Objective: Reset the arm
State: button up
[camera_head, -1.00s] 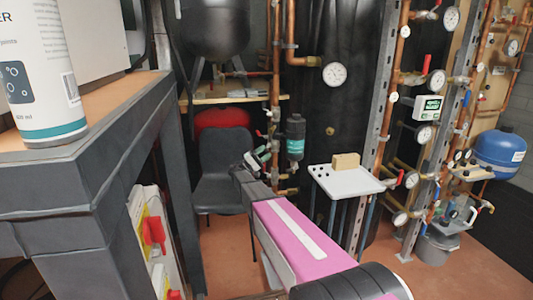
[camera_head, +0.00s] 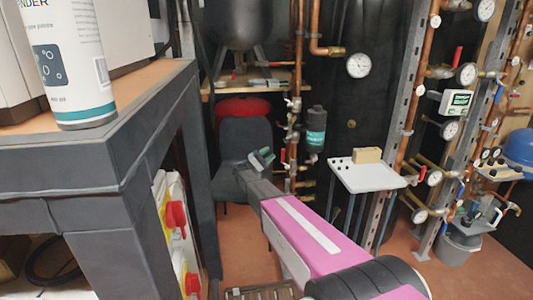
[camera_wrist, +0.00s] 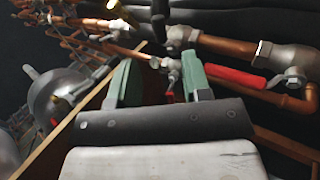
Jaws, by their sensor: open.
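My gripper (camera_head: 264,157) is at the end of my pink and grey arm in the head view, in front of the dark chair and left of the copper pipes. In the wrist view my gripper (camera_wrist: 156,82) shows two green fingers spread apart with nothing held between them. Behind the fingers in that view are copper pipes (camera_wrist: 225,47) with metal fittings and a red valve handle (camera_wrist: 236,77). I cannot tell how far the fingers are from the pipes.
A workbench (camera_head: 75,160) with a white bottle (camera_head: 72,65) stands close on the left. A dark chair (camera_head: 245,140) is behind my gripper. A white tray table (camera_head: 365,176) holding a tan block (camera_head: 367,155) stands to the right, near gauges and pipes.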

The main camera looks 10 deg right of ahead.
jog(key=s+d+f+n+y, duration=0.1)
jog(key=s+d+f+y, duration=0.45)
jog(key=s, duration=0.45)
jog(key=s+d+f+n+y, duration=0.1)
jog(key=s+d+f+y, duration=0.3)
jog(key=s+f+y, duration=0.45)
jog(key=s+a+y, duration=0.5)
jog(key=s, duration=0.4)
jog(key=s+a+f+m+y, duration=0.1)
jog(key=s+a+y, duration=0.4)
jog(key=s, duration=0.4)
jog(key=shift+m+t+y, duration=0.3)
jog(key=shift+y, duration=0.1)
